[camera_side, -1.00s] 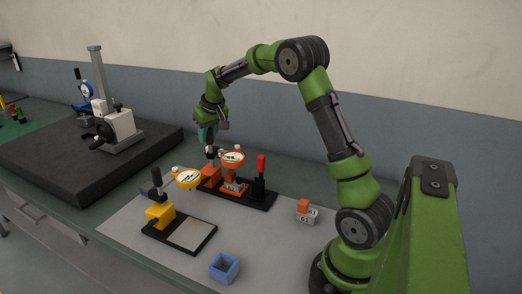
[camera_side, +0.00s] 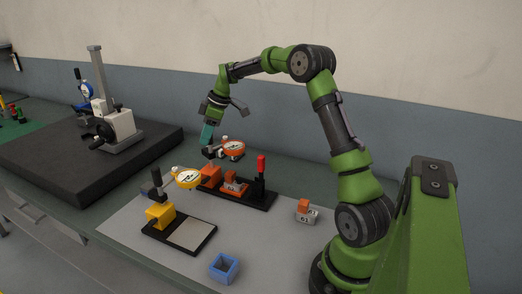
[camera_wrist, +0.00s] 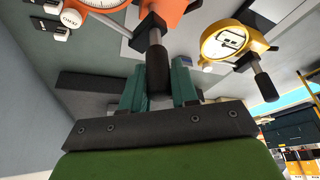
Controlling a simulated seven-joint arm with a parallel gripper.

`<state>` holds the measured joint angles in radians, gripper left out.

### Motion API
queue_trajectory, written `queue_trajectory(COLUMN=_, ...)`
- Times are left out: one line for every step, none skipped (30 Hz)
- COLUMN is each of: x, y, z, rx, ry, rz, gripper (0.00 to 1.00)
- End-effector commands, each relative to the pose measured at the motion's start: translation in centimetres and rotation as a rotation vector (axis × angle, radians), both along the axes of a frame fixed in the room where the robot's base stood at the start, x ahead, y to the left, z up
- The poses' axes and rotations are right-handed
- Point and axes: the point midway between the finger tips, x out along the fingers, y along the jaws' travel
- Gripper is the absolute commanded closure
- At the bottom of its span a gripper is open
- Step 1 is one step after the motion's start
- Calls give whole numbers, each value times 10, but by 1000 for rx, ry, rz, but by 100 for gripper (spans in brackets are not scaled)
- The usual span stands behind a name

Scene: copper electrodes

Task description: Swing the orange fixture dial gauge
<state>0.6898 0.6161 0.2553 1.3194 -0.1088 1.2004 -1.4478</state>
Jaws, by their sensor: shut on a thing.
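The orange dial gauge (camera_side: 233,149) has a white face and sits on a swing arm over the orange fixture block (camera_side: 210,175). It also shows in the wrist view (camera_wrist: 92,10) at the upper left. My gripper (camera_side: 207,135) is above the fixture's post, with its teal fingers pointing down. In the wrist view my gripper (camera_wrist: 158,85) is shut on the black handle (camera_wrist: 157,68), one finger on each side. An orange-topped part (camera_side: 235,186) sits on the black base plate (camera_side: 258,202), in front of and below the dial. The handle is mostly hidden in the side view.
A red-handled clamp (camera_side: 261,166) stands at the base plate's right end. A yellow dial gauge (camera_side: 188,179) on its own fixture is close in front, left. A grey numbered block (camera_side: 306,217) and a blue open box (camera_side: 224,267) stand on the grey mat (camera_side: 262,240).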

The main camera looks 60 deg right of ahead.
Motion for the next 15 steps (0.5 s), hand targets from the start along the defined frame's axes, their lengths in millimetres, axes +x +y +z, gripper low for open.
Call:
queue_trajectory(x=-1, y=-1, z=-1, rx=3, ry=4, rz=39, gripper=100)
queue_trajectory(x=-1, y=-1, z=-1, rx=2, ry=5, rz=66, gripper=100)
queue_trajectory(x=-1, y=0, z=-1, rx=1, ry=3, rz=101, gripper=100)
queue_trajectory(x=-1, y=0, z=-1, rx=2, ry=4, rz=126, gripper=100)
queue_trajectory(x=-1, y=0, z=-1, rx=1, ry=3, rz=150, gripper=100)
queue_trajectory(x=-2, y=0, z=-1, rx=1, ry=4, rz=181, gripper=100)
queue_trajectory(x=-2, y=0, z=-1, rx=1, ry=4, rz=203, gripper=100)
queue_trajectory(x=-2, y=1, z=-1, rx=1, ry=4, rz=224, gripper=100)
queue_trajectory(x=-2, y=1, z=-1, rx=0, ry=3, rz=251, gripper=100)
queue_trajectory(x=-2, y=1, z=-1, rx=1, ry=4, rz=270, gripper=100)
queue_trajectory(x=-2, y=1, z=-1, rx=1, ry=5, rz=287, gripper=100)
queue_trajectory(x=-2, y=1, z=-1, rx=1, ry=4, rz=309, gripper=100)
queue_trajectory(x=-2, y=1, z=-1, rx=1, ry=4, rz=325, gripper=100)
queue_trajectory(x=-3, y=1, z=-1, rx=0, ry=4, rz=339, gripper=100)
queue_trajectory(x=-3, y=1, z=-1, rx=0, ry=5, rz=356, gripper=100)
